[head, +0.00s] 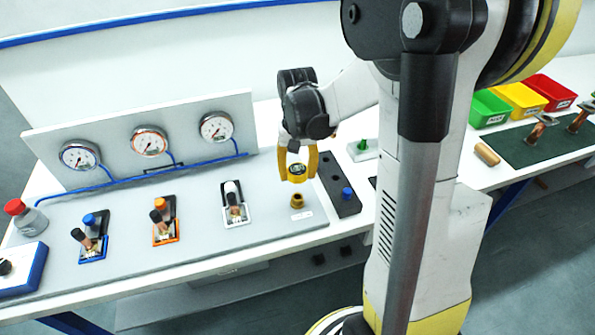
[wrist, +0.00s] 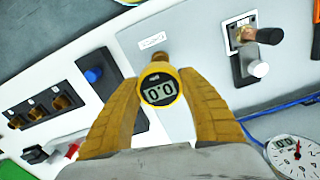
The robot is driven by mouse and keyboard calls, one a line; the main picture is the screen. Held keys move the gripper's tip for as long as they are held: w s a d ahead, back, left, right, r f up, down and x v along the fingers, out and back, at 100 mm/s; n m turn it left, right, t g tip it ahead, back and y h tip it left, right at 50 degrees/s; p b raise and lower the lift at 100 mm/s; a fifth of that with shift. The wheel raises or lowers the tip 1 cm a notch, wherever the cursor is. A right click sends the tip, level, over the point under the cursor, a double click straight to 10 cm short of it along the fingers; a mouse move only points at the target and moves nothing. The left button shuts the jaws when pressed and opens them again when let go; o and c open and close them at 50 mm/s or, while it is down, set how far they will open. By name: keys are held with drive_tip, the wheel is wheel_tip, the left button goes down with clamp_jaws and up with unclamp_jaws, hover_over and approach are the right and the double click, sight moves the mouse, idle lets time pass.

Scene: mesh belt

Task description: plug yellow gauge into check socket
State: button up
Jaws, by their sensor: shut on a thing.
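The yellow gauge (head: 297,172) has a round face and is held upright between the yellow fingers of my gripper (head: 298,165). In the wrist view the gauge (wrist: 159,88) shows a display reading 0.0, and my gripper (wrist: 158,95) is shut on it from both sides. The brass check socket (head: 297,201) stands on the grey panel, just below and in front of the gauge in the head view. In the wrist view the socket (wrist: 160,57) shows just beyond the gauge, partly hidden by it. The gauge appears apart from the socket, above it.
A dark block (head: 345,190) with a blue knob stands close to the right of the socket. A white-framed valve (head: 235,203) stands to the left, with orange (head: 165,223) and blue (head: 92,240) ones further left. Pressure dials (head: 216,127) line the backboard.

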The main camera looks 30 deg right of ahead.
sight(297, 169)
drive_tip(key=shift+f+b, duration=1.75)
drive_tip(key=shift+f, duration=0.7)
drive_tip(key=shift+f+b, duration=1.55)
drive_tip(key=shift+f, duration=0.05)
drive_tip(key=o, duration=1.3)
drive_tip(key=shift+o, duration=0.2)
wheel_tip(297, 169, up, 12)
drive_tip(key=shift+r, duration=0.1)
drive_tip(key=shift+a, duration=0.1)
